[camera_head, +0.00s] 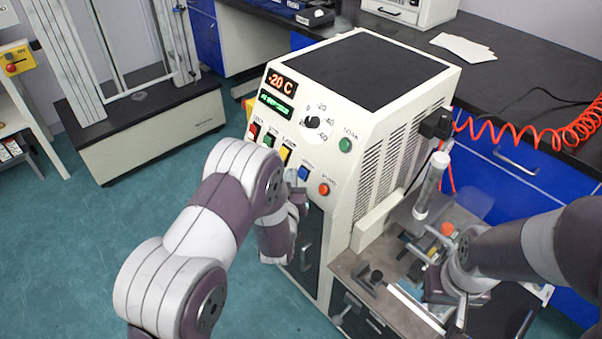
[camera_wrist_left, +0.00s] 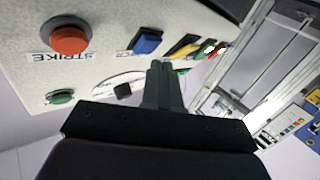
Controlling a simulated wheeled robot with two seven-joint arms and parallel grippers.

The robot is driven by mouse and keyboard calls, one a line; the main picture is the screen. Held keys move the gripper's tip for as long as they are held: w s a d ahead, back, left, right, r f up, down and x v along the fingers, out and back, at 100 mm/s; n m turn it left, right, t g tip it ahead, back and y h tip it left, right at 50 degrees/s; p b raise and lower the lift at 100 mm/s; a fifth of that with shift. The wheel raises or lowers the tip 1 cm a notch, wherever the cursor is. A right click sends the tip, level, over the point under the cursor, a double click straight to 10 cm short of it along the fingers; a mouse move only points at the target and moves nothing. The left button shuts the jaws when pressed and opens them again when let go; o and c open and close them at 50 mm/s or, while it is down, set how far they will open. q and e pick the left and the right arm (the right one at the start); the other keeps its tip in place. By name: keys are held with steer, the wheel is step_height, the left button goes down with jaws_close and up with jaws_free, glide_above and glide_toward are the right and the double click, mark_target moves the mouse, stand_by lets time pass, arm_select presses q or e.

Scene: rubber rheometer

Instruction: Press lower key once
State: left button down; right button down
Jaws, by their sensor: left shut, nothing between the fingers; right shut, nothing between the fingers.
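The white machine's sloped front panel carries a row of keys: red (camera_head: 254,130), green (camera_head: 268,139), yellow (camera_head: 284,153), blue (camera_head: 303,173) and a round orange one (camera_head: 323,189). The small labels are hard to read in the head view; STRIKE is legible beside the orange key (camera_wrist_left: 68,38) in the left wrist view. My left gripper (camera_wrist_left: 160,68) is shut and empty, its tips close to the panel near the blue key (camera_wrist_left: 147,42) and yellow key (camera_wrist_left: 185,46). Contact cannot be told. My right gripper (camera_head: 440,288) is shut by the side fixture, partly hidden by its arm.
A metal fixture with a clear cylinder (camera_head: 431,184) stands at the right. A red coiled hose (camera_head: 530,133) crosses the black bench behind.

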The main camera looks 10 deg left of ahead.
arm_select(q)
steer(key=shift+w+d+f, duration=0.15)
steer(key=shift+w+d, duration=0.05)
steer(key=shift+w, duration=0.1)
steer(key=shift+w+d+f+b, duration=0.2)
steer(key=shift+w+d+b, duration=0.05)
steer(key=shift+b, duration=0.25)
stand_by(0.5)
stand_by(0.4)
steer(key=shift+s+a+r+p, duration=0.35)
steer(key=shift+s+a+p, duration=0.1)
steer(key=shift+s, duration=0.15)
steer(key=s+a+r+p, duration=0.2)
steer(key=s, duration=0.1)
steer(key=shift+s+a+r, duration=0.15)
steer(key=shift+s+a, duration=0.1)
steer(key=shift+a, duration=0.15)
stand_by(0.6)
